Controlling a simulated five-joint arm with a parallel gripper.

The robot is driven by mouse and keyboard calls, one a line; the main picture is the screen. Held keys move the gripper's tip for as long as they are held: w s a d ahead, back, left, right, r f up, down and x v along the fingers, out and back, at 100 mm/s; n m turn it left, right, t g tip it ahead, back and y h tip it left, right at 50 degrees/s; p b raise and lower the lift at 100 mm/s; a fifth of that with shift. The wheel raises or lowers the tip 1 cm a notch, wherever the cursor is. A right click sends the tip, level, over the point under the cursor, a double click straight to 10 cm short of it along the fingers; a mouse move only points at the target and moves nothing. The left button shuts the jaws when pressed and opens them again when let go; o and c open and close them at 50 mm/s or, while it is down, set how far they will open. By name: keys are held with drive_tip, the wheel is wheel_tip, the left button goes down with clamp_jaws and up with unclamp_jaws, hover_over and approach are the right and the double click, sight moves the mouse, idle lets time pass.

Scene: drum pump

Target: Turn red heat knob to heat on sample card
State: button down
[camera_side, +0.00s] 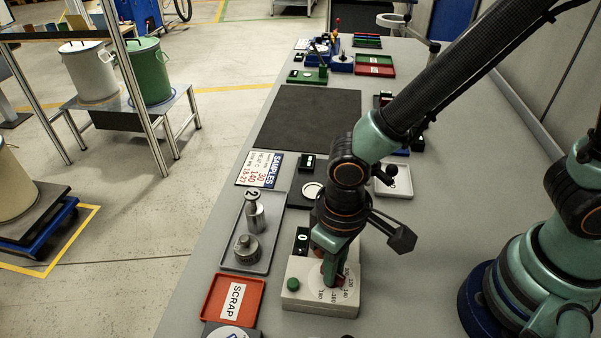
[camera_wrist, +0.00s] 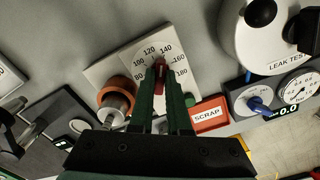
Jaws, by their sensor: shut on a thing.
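The red heat knob (camera_wrist: 159,70) sits at the centre of a white dial plate (camera_wrist: 138,62) marked from 80 to 180. My gripper (camera_wrist: 162,84) is shut on the knob, one green finger on each side. The knob's tip is near the top of the dial, about between 120 and 140; the exact mark is unclear. In the side view my gripper (camera_side: 331,280) points down onto the cream heater box (camera_side: 318,302) and hides the knob. The sample card (camera_side: 260,169) lies left of my arm; its heat line appears to read 140.
A green button (camera_side: 293,284) is on the heater box. A grey tray (camera_side: 240,262) with metal weights and a red SCRAP tray (camera_side: 233,299) lie to the left. An orange ring with a metal cylinder (camera_wrist: 117,98) stands close beside the dial. A dark mat (camera_side: 310,118) lies clear farther back.

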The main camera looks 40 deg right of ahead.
drive_tip(key=shift+m, duration=0.7)
drive_tip(key=c, duration=0.9)
unclamp_jaws()
drive_tip(key=shift+r, duration=0.15)
wheel_tip(320, 180, up, 12)
drive_tip(key=shift+f, duration=0.1)
drive_tip(key=w+d+r+t, duration=0.2)
drive_tip(key=d, duration=0.5)
drive_tip(key=w+d+r+m+t, duration=0.1)
drive_tip(key=w+d+r, duration=0.1)
drive_tip(key=d, duration=0.5)
drive_tip(key=w+d+r+t, duration=0.2)
drive_tip(key=d+r, duration=0.1)
drive_tip(key=d, duration=0.4)
drive_tip(key=shift+w+d+t, duration=0.1)
drive_tip(key=shift+d+t, duration=0.2)
drive_tip(key=shift+d, duration=0.1)
